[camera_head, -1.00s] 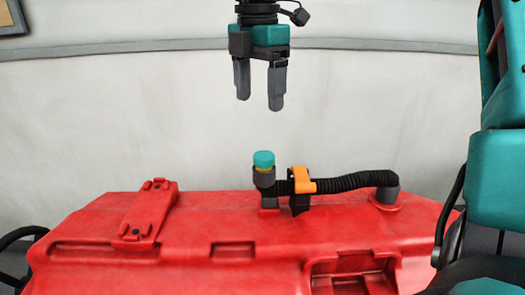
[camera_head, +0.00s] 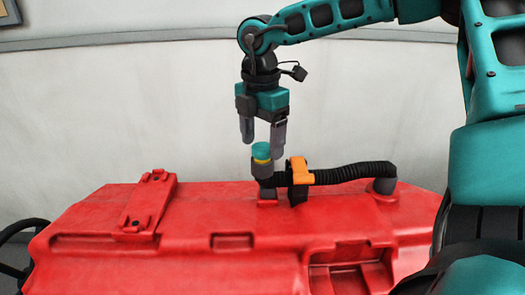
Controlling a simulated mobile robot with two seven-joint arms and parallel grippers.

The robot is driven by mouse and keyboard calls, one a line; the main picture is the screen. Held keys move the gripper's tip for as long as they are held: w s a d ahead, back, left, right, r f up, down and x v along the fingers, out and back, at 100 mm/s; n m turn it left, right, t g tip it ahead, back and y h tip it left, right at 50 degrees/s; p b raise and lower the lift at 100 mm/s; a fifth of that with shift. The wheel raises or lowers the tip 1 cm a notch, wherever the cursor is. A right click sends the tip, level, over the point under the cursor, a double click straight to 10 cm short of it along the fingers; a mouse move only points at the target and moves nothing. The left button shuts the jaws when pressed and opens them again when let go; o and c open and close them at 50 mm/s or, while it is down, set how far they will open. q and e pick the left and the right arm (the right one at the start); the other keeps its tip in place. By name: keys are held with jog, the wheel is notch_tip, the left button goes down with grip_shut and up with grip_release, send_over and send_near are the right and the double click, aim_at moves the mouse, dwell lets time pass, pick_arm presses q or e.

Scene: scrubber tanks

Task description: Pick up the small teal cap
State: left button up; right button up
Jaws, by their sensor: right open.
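The small teal cap (camera_head: 261,150) sits on top of a short upright fitting with a yellow band, on the red tank (camera_head: 190,215). My right gripper (camera_head: 262,146) points straight down over the cap, and its fingers are apart. The left finger's tip ends a little left of the cap. The right finger reaches down past the cap's right side. I cannot tell whether either finger touches the cap. My left gripper is not in view.
A black ribbed hose (camera_head: 340,175) runs right from the fitting, with an orange clip (camera_head: 299,171) close to the right finger. A red latch plate (camera_head: 148,203) lies on the tank at left. A pale wall (camera_head: 110,110) stands behind.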

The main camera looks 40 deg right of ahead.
jog(key=shift+f, duration=0.45)
jog(key=c, duration=1.2)
jog(key=shift+r, duration=0.15)
